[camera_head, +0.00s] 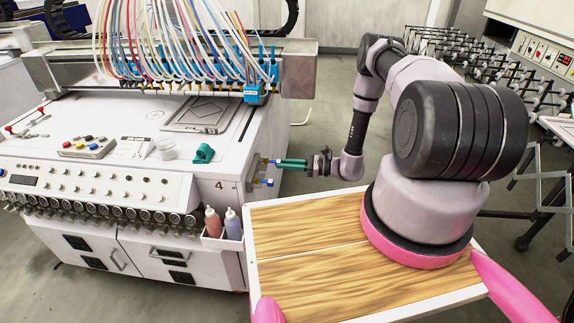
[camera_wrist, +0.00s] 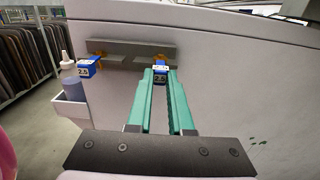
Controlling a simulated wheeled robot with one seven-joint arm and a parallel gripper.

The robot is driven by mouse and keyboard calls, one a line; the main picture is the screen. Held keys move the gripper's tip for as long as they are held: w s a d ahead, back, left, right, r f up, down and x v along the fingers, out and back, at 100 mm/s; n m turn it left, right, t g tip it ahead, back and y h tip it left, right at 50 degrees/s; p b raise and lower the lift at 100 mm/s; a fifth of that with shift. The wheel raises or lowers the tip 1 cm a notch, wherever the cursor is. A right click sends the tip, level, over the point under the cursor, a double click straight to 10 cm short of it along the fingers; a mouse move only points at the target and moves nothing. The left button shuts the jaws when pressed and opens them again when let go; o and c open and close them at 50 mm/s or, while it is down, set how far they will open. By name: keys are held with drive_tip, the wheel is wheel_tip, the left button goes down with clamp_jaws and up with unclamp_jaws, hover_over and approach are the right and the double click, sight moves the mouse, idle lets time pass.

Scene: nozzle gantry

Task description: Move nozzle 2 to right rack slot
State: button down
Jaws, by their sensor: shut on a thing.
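My gripper (camera_wrist: 160,90) has long teal fingers, shut on a blue nozzle (camera_wrist: 160,73) marked 2.5. In the head view my gripper (camera_head: 284,163) reaches left to the machine's side. The held nozzle is at the right end of a grey rack (camera_wrist: 128,53) fixed to the white side wall. Its yellow top meets the rack edge; I cannot tell whether it is seated. A second blue nozzle (camera_wrist: 88,66), also marked 2.5, hangs at the rack's left end; it shows in the head view (camera_head: 267,183) below and nearer than the gripper.
The white machine (camera_head: 120,190) carries a gantry (camera_head: 295,47) with blue nozzles and many coloured tubes. A teal block (camera_head: 204,153) sits on its top near the edge. Squeeze bottles (camera_head: 233,222) stand in a side holder, left of the rack in the wrist view.

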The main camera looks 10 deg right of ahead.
drive_tip(key=shift+w+a, duration=0.2)
drive_tip(key=shift+a, duration=0.35)
idle(0.7)
drive_tip(key=shift+f, duration=0.2)
idle(0.6)
drive_tip(key=c, duration=0.7)
unclamp_jaws()
drive_tip(key=shift+c, duration=0.2)
